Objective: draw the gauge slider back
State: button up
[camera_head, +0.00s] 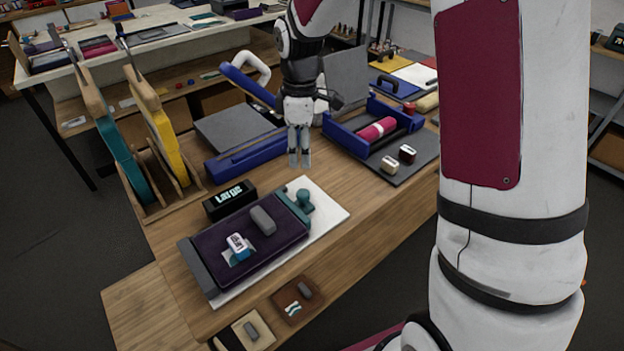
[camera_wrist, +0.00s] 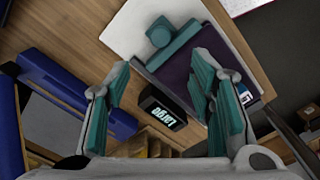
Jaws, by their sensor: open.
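A teal bar with a round teal knob (camera_head: 304,198), which looks like the gauge slider, lies along the right end of a dark purple pad (camera_head: 205,254) on a white board. In the wrist view the teal knob (camera_wrist: 160,32) sits near the top centre, beyond my fingertips. My gripper (camera_head: 299,163) hangs fingers down, behind and above the knob, and apart from it. In the wrist view my gripper (camera_wrist: 165,75) has its two teal-padded fingers spread with nothing held between them.
A grey block (camera_head: 263,220) and a blue-white stamp (camera_head: 238,245) sit on the pad. A blue-framed press (camera_head: 240,158) and a blue tray with a magenta roll (camera_head: 376,129) flank my gripper. The wood right of the white board is clear.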

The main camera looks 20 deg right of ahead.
aim_at(303, 193)
notch_tip(303, 193, down, 13)
jog(key=shift+f+p, duration=0.2)
jog(key=shift+p, duration=0.8)
